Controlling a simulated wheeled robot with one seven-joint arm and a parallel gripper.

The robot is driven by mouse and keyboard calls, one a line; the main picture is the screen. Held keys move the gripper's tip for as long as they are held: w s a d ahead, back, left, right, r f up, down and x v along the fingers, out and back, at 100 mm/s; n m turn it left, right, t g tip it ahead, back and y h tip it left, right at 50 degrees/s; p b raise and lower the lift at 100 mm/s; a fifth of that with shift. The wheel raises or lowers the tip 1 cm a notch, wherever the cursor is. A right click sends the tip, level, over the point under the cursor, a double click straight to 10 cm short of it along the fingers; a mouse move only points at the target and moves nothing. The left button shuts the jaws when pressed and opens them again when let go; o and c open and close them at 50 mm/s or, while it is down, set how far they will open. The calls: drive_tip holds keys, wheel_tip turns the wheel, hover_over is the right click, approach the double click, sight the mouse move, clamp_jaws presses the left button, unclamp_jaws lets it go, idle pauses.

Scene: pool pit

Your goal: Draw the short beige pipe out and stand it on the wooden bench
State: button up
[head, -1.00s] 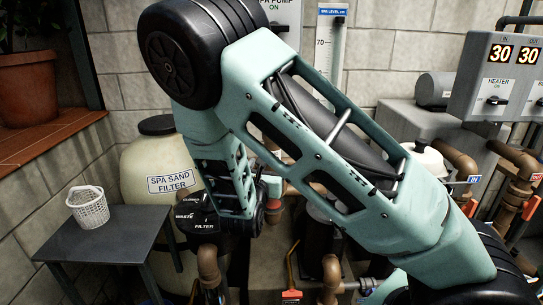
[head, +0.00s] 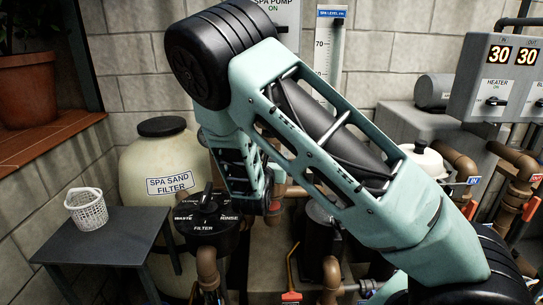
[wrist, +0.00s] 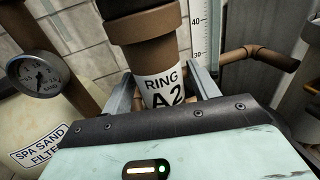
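In the wrist view, a brown pipe piece (wrist: 154,52) with a darker collar and a white label reading "RING A2" stands between the two fingers of my gripper (wrist: 166,90). One finger is on each side, close to the pipe; whether they press on it cannot be told. In the head view my arm hides the gripper and this pipe. I make out no clearly beige short pipe. A reddish-brown wooden surface (head: 52,152), possibly the bench, runs along the left, with bare room in front of a plant pot (head: 26,86).
A grey table (head: 125,232) holds a white basket (head: 87,210). The sand filter tank (head: 150,162) and its black valve (head: 205,242) stand beside it. Brown pipes (head: 460,166) and a heater panel (head: 497,85) are at right. A gauge (wrist: 38,75) is close in the wrist view.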

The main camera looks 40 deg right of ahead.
drive_tip(key=c, duration=0.6)
drive_tip(key=shift+r, duration=0.15)
drive_tip(key=shift+c, duration=0.2)
idle(0.4)
drive_tip(key=s+d+p+v, duration=0.1)
drive_tip(key=s+d+v, duration=0.1)
drive_tip(key=v, duration=1.1)
drive_tip(key=shift+s, duration=0.45)
idle(1.3)
